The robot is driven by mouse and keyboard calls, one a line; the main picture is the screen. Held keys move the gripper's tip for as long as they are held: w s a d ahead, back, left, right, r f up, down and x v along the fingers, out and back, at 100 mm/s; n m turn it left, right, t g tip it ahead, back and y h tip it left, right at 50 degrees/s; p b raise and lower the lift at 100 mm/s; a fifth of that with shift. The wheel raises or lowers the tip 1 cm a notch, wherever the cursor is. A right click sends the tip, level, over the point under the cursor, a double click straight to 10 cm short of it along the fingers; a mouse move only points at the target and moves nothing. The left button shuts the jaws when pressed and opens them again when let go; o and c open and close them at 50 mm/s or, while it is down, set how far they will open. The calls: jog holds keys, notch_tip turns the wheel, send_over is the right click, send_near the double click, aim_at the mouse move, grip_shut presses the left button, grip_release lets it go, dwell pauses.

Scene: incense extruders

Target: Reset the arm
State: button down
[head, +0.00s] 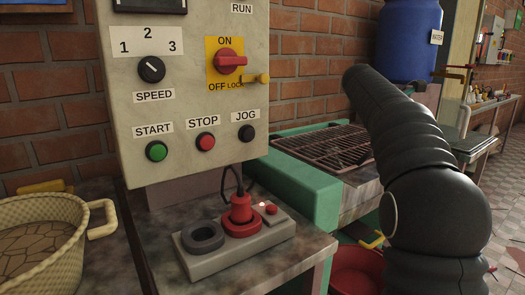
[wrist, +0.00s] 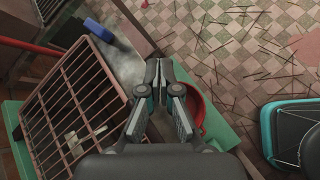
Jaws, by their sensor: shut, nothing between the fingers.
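My gripper (wrist: 159,72) shows in the wrist view with its two fingers together and nothing between them. It is above the edge of a green machine frame, between a rusty grate (wrist: 72,100) on the left and a red basin (wrist: 199,108) partly hidden behind the fingers. In the head view my dark arm rises at the right, and the gripper itself is not visible there.
In the head view a control panel (head: 188,100) stands at the left, above a grey block with a red plug (head: 241,208). A basket (head: 62,245) is at the lower left. A blue barrel (head: 408,40) stands at the back. Thin sticks litter the tiled floor (wrist: 235,50).

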jog(key=s+a+f+m+t+y, duration=0.1)
jog(key=s+a+f+m, duration=0.3)
jog(key=s, duration=0.5)
jog(key=s+a+f+m+t+y, duration=0.1)
jog(key=s+a+f+m+y, duration=0.3)
jog(key=s+a, duration=0.4)
jog(key=s+a+f+m+t+y, duration=0.1)
jog(key=s+a+f+m+y, duration=0.2)
jog(key=s+a+f, duration=0.3)
jog(key=s+m, duration=0.1)
jog(key=s, duration=0.4)
jog(key=shift+a+f, duration=0.25)
jog(key=shift+a, duration=0.05)
jog(key=c, duration=1.6)
grip_release()
jog(key=s+a+f+m, duration=0.1)
jog(key=s+f, duration=0.1)
jog(key=s+a+f+m+y, duration=0.1)
jog(key=s+a+f, duration=0.1)
jog(key=s+f, duration=0.1)
jog(key=s+a+f+m+y, duration=0.1)
jog(key=s+f+m, duration=0.1)
jog(key=s+f, duration=0.1)
jog(key=shift+a, duration=0.15)
jog(key=o, duration=0.6)
jog(key=shift+s+f, duration=0.1)
jog(key=shift+c, duration=0.2)
jog(key=shift+s, duration=0.1)
